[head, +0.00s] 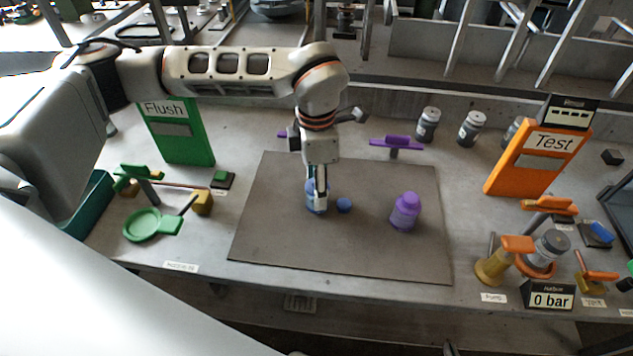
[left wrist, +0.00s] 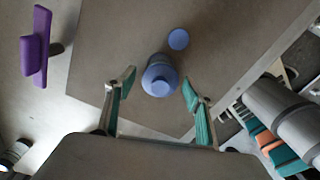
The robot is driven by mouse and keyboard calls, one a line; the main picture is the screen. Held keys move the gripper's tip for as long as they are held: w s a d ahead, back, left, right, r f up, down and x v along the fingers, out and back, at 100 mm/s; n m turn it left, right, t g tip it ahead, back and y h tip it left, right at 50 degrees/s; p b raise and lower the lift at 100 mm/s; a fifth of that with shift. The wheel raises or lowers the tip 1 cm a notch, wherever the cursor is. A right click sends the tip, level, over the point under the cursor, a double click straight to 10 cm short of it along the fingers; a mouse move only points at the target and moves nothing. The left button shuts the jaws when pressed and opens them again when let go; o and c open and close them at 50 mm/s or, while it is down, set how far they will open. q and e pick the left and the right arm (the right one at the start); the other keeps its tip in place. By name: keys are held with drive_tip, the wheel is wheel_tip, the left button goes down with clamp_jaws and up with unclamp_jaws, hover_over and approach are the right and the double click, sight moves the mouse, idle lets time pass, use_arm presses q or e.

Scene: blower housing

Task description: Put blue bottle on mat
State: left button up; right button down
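The blue bottle (head: 311,203) stands upright on the dark grey mat (head: 290,250), left of its middle. It also shows from above in the left wrist view (left wrist: 159,80). My left gripper (head: 319,192) points down at the bottle, its near finger partly hiding it. In the left wrist view its fingers (left wrist: 158,88) are apart on either side of the bottle, with gaps showing, so it is open. A small round blue piece (head: 344,205) lies on the mat, right of the bottle. My right gripper cannot be made out in the head view.
A purple bottle (head: 405,213) stands on the mat's right part. A purple handle (head: 395,143) is behind the mat. A green Flush sign (head: 185,145) stands left, an orange Test sign (head: 540,150) right. The mat's front is clear.

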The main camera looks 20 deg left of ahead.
use_arm(q)
wheel_tip(320, 180, up, 12)
drive_tip(key=shift+r, duration=0.15)
idle(0.5)
idle(0.4)
